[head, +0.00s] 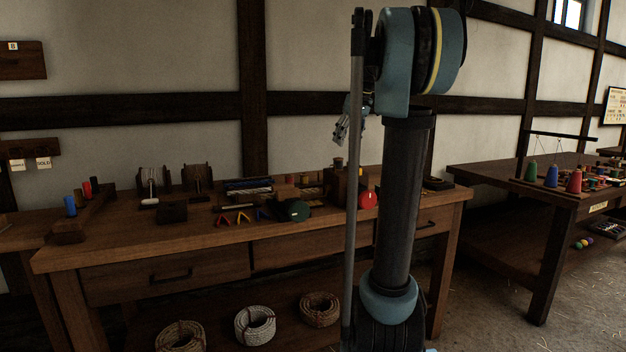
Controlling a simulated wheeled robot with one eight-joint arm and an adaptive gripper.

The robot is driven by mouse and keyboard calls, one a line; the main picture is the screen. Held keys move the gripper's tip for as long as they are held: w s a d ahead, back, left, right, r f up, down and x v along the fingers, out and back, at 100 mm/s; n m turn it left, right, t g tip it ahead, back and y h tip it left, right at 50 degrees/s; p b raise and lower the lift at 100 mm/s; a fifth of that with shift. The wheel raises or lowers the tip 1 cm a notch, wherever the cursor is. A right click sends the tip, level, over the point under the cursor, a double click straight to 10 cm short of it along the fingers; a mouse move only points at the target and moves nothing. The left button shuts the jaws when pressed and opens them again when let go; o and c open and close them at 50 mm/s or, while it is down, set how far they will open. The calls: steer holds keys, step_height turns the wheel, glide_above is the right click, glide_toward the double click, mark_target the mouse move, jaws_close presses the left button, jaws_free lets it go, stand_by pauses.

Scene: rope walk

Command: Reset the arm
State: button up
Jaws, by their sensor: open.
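My gripper (341,129) shows small in the head view, left of my upright arm and above the back of the wooden workbench (150,240). Its fingers are apart and point down to the left, and nothing shows between them. Part of the gripper and wrist is hidden behind my pole and arm. My arm stands folded in the middle of the view and covers part of the bench's right side.
The bench holds spool stands (151,183), a red disc (368,200) and a dark green round thing (297,210). Rope coils (255,325) lie on its lower shelf. A second table (500,172) with coloured cones (574,181) stands right. Floor between the tables is clear.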

steer(key=s+a+f+m+h, duration=0.1)
steer(key=s+f+m, duration=0.2)
steer(key=s+f, duration=1.4)
steer(key=s+a+f+m+g+h, duration=0.1)
steer(key=s+f+m, duration=0.2)
steer(key=s+f, duration=1.5)
steer(key=s, duration=0.3)
steer(key=shift+a+f+h, duration=0.2)
steer(key=shift+f+h, duration=0.05)
steer(key=shift+h, duration=0.05)
steer(key=shift+w+f, duration=0.2)
steer(key=shift+w, duration=0.25)
steer(key=shift+c, duration=0.3)
